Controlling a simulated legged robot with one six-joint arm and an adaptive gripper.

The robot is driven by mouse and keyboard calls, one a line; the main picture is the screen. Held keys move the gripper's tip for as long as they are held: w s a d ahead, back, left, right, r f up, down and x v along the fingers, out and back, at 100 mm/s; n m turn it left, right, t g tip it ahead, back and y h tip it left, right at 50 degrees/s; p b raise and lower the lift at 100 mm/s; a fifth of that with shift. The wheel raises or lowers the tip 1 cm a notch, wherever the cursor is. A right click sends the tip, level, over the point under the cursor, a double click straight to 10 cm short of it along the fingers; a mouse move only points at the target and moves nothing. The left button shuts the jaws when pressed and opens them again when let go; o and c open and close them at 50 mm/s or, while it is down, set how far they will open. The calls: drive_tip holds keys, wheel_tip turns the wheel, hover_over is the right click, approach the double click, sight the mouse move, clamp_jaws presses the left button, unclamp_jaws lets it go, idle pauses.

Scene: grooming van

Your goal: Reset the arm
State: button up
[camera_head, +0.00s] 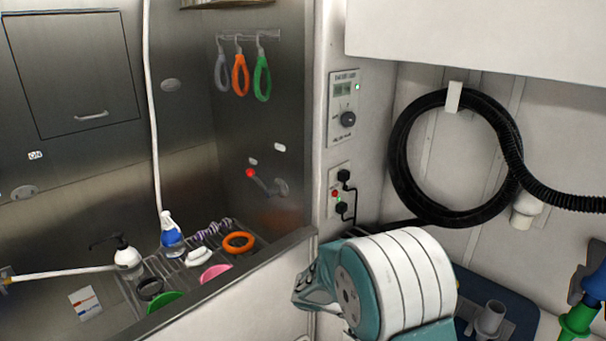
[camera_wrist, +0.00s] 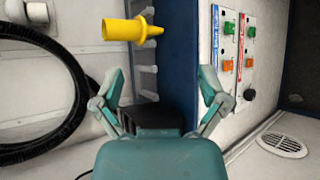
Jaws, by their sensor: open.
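My gripper (camera_wrist: 161,72) shows in the wrist view with its two teal fingers spread apart and nothing between them. Beyond the fingers are a blue panel (camera_wrist: 176,50) and a grey rack with pegs (camera_wrist: 146,80). A yellow nozzle (camera_wrist: 122,30) sits at the top of this rack, apart from the fingers. In the head view my teal and white arm (camera_head: 400,285) is folded low, right of the tub wall. The fingertips cannot be made out clearly there.
A steel tub at left has a rack holding a spray bottle (camera_head: 171,235), a pump bottle (camera_head: 127,255) and an orange ring (camera_head: 239,242). A coiled black hose (camera_head: 402,165) hangs on the wall. Green and blue nozzles (camera_head: 577,322) stand at right. A switch panel (camera_wrist: 226,55) is right of the gripper.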

drive_tip(key=s+a+r+m+t+y, duration=0.1)
drive_tip(key=s+r+y, duration=0.5)
drive_tip(key=s, duration=0.6)
drive_tip(key=s+a+r+m+t+y, duration=0.1)
drive_tip(key=s+r+m+t+y, duration=0.2)
drive_tip(key=s+r+y, duration=0.3)
drive_tip(key=s+r+m, duration=0.1)
drive_tip(key=s+r, duration=0.4)
drive_tip(key=shift+s+a+r+t, duration=0.2)
drive_tip(key=shift+s+a+t, duration=0.1)
drive_tip(key=shift+s+a, duration=0.1)
idle(0.8)
